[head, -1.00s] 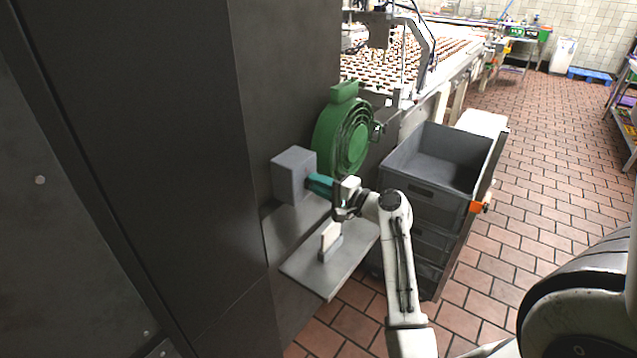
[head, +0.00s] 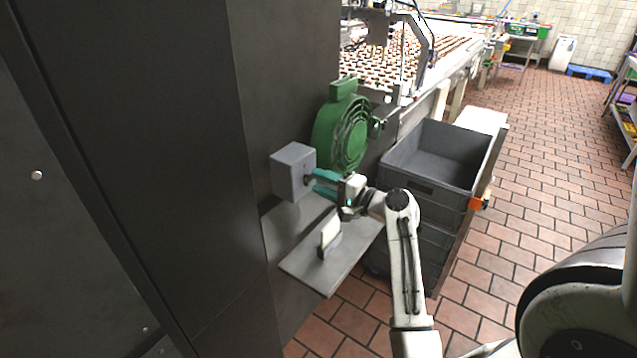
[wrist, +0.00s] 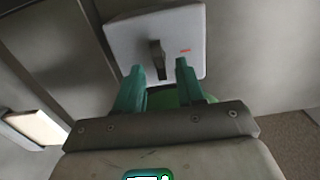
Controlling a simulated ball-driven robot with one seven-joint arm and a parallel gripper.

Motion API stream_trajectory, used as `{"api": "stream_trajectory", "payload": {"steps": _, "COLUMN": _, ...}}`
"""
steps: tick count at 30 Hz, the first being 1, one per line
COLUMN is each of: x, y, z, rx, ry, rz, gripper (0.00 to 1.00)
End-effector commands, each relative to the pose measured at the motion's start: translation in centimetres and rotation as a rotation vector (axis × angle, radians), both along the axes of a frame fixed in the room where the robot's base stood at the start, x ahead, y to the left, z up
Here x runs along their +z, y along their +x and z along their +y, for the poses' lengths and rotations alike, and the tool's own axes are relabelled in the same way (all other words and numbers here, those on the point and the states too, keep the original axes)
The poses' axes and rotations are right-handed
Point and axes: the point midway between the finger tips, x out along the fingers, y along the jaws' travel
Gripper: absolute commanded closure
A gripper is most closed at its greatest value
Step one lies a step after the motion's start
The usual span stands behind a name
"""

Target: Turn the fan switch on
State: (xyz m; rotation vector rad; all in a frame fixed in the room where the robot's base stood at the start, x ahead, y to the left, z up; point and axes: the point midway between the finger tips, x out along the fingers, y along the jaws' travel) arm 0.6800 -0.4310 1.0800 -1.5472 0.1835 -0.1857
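The switch is a dark lever or knob (wrist: 157,60) on the face of a grey box (wrist: 195,30) with a small red mark to its right. In the head view the grey switch box (head: 293,170) is fixed to the dark wall; its switch face is hidden there. The green fan (head: 335,125) is just behind and above the box. My gripper (wrist: 160,70) has its teal fingers apart, one at each side of the switch's lower end. In the head view my gripper (head: 313,182) is right at the box. I cannot tell whether the fingers touch the switch.
A grey shelf (head: 305,263) with a small upright white-faced object (head: 330,236) lies below my gripper. Stacked grey crates (head: 425,185) stand to the right.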

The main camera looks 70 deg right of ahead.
Motion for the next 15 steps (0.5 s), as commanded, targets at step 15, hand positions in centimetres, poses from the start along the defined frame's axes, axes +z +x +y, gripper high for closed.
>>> {"api": "stream_trajectory", "payload": {"steps": 15, "x": -0.2, "y": -8.4, "z": 1.9, "rx": -0.003, "ry": 0.0, "rz": 0.001, "gripper": 0.62}}
